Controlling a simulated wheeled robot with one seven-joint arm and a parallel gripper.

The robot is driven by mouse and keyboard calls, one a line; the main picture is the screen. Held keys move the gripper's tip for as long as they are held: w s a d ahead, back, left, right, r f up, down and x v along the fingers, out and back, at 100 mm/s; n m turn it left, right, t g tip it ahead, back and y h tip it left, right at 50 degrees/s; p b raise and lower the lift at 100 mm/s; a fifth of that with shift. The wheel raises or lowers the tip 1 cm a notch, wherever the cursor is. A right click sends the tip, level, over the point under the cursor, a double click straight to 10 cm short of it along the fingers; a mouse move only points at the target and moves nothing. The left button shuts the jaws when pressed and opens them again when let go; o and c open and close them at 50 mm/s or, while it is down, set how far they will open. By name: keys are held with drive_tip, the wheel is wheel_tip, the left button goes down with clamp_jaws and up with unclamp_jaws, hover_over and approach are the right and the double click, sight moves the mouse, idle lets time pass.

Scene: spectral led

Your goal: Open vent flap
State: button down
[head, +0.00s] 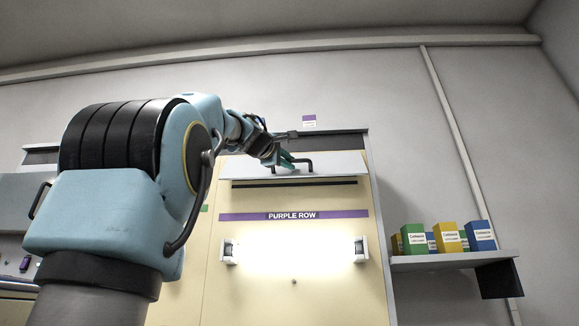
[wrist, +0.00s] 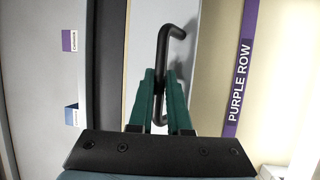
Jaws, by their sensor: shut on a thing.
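The vent flap (head: 335,165) is a grey-white panel at the top of the cream cabinet, with a dark slot below its lower edge. A black bar handle (head: 308,163) is fixed to the flap; in the wrist view the handle (wrist: 175,32) rises out from between the fingers. My gripper (head: 284,158) has green fingers and is at the left part of the handle. In the wrist view, my gripper (wrist: 160,80) is shut on the handle, one finger on each side. Part of the handle is hidden by the fingers.
A purple strip reading PURPLE ROW (head: 293,215) crosses the cabinet below the flap, above a bright lamp (head: 294,250). A wall shelf (head: 450,260) with several coloured boxes stands to the right. The wall between the cabinet and shelf is bare.

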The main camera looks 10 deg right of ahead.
drive_tip(key=shift+s+r, duration=0.2)
drive_tip(key=shift+r, duration=0.1)
drive_tip(key=c, duration=1.2)
unclamp_jaws()
drive_tip(key=shift+w, duration=0.1)
drive_tip(key=shift+f, duration=0.1)
drive_tip(key=b+v, duration=0.4)
drive_tip(key=v, duration=0.7)
drive_tip(key=shift+d+b, duration=0.1)
drive_tip(key=shift+b, duration=0.2)
